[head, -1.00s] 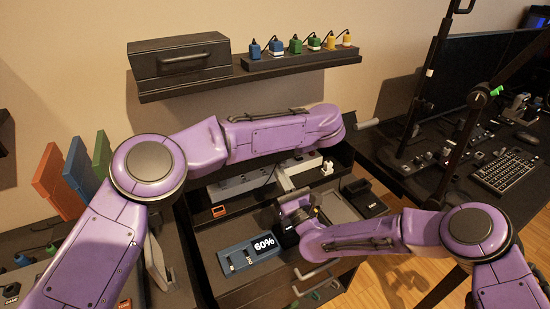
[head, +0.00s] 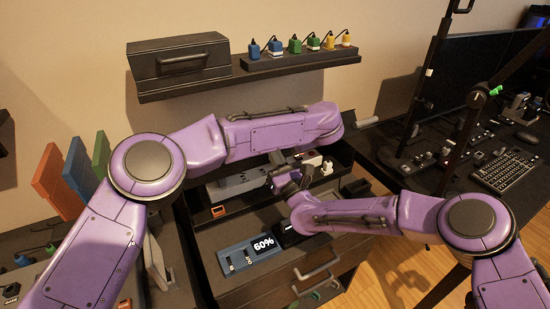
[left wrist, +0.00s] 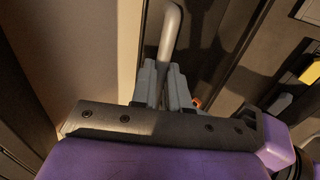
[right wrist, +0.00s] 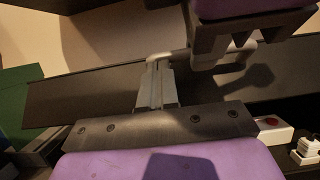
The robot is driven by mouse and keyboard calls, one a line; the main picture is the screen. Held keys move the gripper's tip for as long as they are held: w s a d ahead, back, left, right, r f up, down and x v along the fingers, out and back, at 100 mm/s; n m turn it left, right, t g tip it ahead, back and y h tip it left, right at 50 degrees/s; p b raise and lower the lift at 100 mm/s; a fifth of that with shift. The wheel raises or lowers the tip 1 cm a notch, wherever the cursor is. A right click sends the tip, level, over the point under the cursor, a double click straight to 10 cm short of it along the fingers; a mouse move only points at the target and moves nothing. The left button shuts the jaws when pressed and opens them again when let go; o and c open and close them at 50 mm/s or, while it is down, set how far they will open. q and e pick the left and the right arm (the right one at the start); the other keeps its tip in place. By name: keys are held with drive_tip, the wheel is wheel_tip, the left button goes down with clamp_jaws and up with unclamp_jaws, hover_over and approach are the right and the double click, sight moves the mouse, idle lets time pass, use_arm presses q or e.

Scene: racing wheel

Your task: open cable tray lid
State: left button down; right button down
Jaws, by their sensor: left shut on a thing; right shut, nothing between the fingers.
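A long dark panel (right wrist: 90,98), which looks like the cable tray lid, crosses the right wrist view and carries a grey bar handle (right wrist: 160,58). My left gripper (left wrist: 165,68) is shut on this handle (left wrist: 171,28), and its dark jaws also show in the right wrist view (right wrist: 222,45). In the head view my left arm hides its own fingers and most of the lid. My right gripper (right wrist: 157,68) is shut and empty, its tips close to the handle's left end; I cannot tell whether they touch. In the head view it (head: 278,160) is before the open tray.
Below my right gripper are a blue panel reading 60% (head: 250,252) and a drawer handle (head: 317,271). A shelf (head: 205,91) with a black case (head: 180,62) and several coloured plugs is behind. A desk with a keyboard (head: 505,170) stands at right.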

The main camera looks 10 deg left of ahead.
use_arm(q)
drive_tip(key=shift+s+d+f, duration=0.2)
drive_tip(key=shift+s+f, duration=0.05)
drive_tip(key=shift+f, duration=0.2)
drive_tip(key=c, duration=1.1)
unclamp_jaws()
